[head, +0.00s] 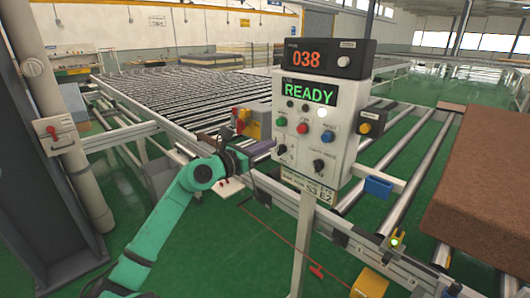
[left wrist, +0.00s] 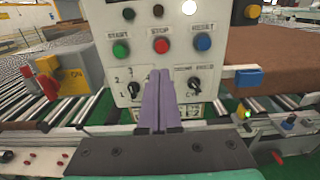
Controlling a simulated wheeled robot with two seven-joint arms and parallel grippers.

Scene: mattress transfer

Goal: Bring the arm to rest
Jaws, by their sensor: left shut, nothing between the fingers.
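My left arm (head: 160,220), teal with dark joints, comes in from the lower left of the head view and reaches up toward the control box (head: 318,125). My left gripper (head: 270,145) is just left of the box's lower part. In the left wrist view its two purple fingers (left wrist: 160,76) lie side by side, shut and empty, in front of the lower panel between two black selector knobs. Whether the fingertips touch the panel cannot be told. My right gripper is not in view.
The box carries a green READY display (head: 309,92) and a red 038 counter (head: 306,59). A yellow switch box (head: 256,122) with a red handle stands left of it. Roller conveyors (head: 185,92) extend behind. A brown mattress (head: 485,180) lies at the right. Green floor is open at lower left.

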